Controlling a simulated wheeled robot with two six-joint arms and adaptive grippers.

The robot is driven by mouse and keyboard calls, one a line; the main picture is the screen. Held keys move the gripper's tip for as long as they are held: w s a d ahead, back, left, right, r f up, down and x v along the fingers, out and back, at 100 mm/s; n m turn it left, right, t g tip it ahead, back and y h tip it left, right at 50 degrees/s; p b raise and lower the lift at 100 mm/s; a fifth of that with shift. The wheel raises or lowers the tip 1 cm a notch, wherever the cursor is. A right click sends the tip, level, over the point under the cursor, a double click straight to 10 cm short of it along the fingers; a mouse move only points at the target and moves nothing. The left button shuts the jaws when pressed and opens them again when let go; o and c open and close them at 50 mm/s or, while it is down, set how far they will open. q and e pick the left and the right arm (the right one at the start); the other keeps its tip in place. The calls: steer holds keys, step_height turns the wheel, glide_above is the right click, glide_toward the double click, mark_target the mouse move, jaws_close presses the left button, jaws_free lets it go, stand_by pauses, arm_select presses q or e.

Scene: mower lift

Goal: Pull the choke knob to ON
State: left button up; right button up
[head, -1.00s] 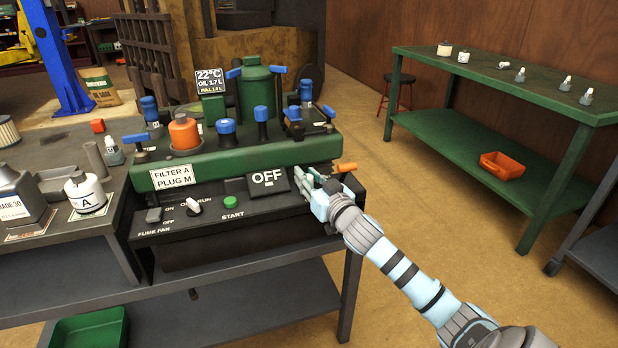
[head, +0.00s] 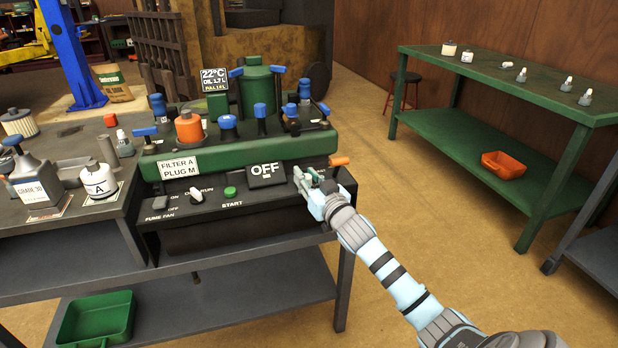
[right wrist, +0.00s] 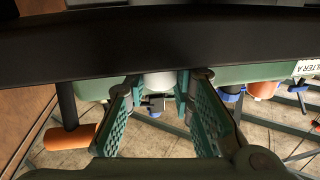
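The green engine unit (head: 235,150) stands on a black control panel with a tilted display reading OFF (head: 266,172). No choke label is readable, so I cannot tell for sure which part is the choke knob. My left gripper is not in view.
A fume-fan switch, a run switch (head: 196,195) and a green START button (head: 230,192) sit on the panel's front. A bottle and a white jar (head: 98,180) stand left on the bench.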

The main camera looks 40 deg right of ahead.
steer(key=o, duration=0.5)
steer(key=shift+a, duration=0.15)
steer(key=shift+c, duration=0.2)
steer(key=shift+s, duration=0.1)
steer(key=s+a, duration=0.1)
steer(key=s, duration=1.1)
steer(key=shift+a, duration=0.4)
